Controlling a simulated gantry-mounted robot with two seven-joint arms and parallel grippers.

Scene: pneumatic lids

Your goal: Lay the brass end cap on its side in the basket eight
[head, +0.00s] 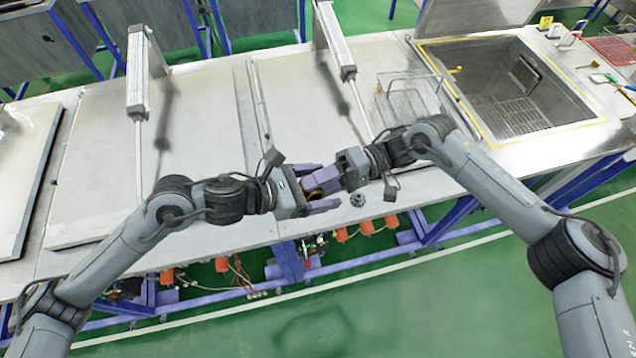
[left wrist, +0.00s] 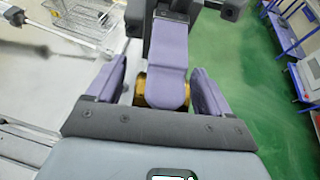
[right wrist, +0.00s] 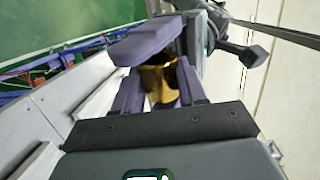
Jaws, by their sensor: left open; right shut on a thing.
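The brass end cap (head: 317,194) is between my two grippers above the front of the bench, mostly hidden by fingers. My right gripper (head: 325,181) is shut on it; the right wrist view shows the brass cap (right wrist: 160,84) between the purple fingers. My left gripper (head: 322,187) is open, its fingers on either side of the cap and of the right gripper's finger. In the left wrist view the cap (left wrist: 142,92) shows behind that finger, with gaps to both left fingers. A wire basket (head: 408,97) stands on the bench to the right, beside the sink.
A small grey toothed part (head: 358,200) lies near the bench's front edge, right of the grippers. A yellow-edged sink (head: 530,85) is at the right. Two pneumatic cylinders (head: 137,75) (head: 335,42) stand over the steel lids. The lid surface (head: 200,110) behind the left arm is clear.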

